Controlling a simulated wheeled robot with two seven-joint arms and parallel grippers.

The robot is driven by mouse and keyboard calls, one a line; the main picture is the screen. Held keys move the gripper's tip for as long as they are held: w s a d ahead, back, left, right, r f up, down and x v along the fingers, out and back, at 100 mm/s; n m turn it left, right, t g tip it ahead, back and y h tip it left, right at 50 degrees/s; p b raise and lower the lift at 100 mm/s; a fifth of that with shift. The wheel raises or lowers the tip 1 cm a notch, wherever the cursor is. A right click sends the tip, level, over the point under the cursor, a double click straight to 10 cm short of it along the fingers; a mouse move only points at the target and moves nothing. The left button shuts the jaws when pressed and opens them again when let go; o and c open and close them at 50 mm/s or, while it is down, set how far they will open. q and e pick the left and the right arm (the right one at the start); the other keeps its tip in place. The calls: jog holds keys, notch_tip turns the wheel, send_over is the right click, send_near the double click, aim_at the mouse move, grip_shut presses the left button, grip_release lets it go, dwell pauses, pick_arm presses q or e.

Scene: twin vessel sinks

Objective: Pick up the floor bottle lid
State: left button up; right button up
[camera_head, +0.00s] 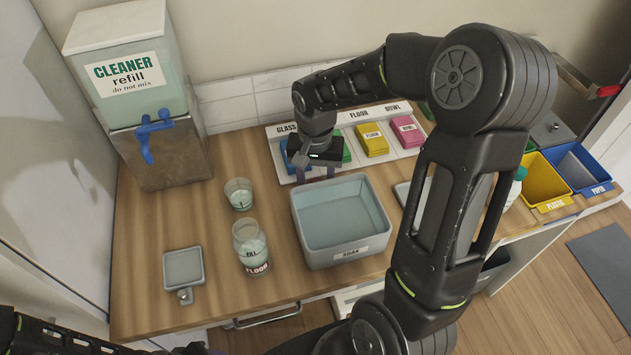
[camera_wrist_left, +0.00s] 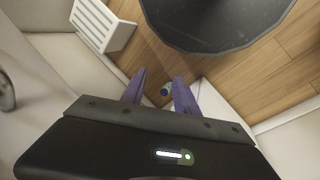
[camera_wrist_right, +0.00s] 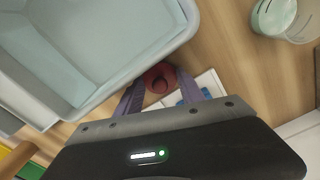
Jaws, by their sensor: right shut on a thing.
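The floor bottle (camera_head: 252,248), a clear jar with a dark red FLOOR label, stands open on the counter left of the grey tub. A round red lid (camera_wrist_right: 157,73) shows between the fingertips of my right gripper (camera_wrist_right: 160,82) in the right wrist view. That gripper is shut on the lid. In the head view my right gripper (camera_head: 315,174) is behind the tub, at the front of the cloth tray; the lid cannot be made out there. My left gripper (camera_wrist_left: 161,76) is open and empty, its fingers apart above the wooden floor.
The grey SOAK tub (camera_head: 305,243) stands beside my right gripper. A cloth tray (camera_head: 398,152) lies behind it. A glass cup (camera_head: 238,194), a small square dish (camera_head: 184,268) and a cleaner dispenser (camera_head: 160,165) stand left. Yellow (camera_head: 540,185) and blue bins are at right.

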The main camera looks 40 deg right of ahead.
aim_at(315, 180)
notch_tip(315, 180, up, 18)
jog(key=shift+f+b, duration=0.2)
jog(key=shift+b, duration=0.1)
dwell(0.8)
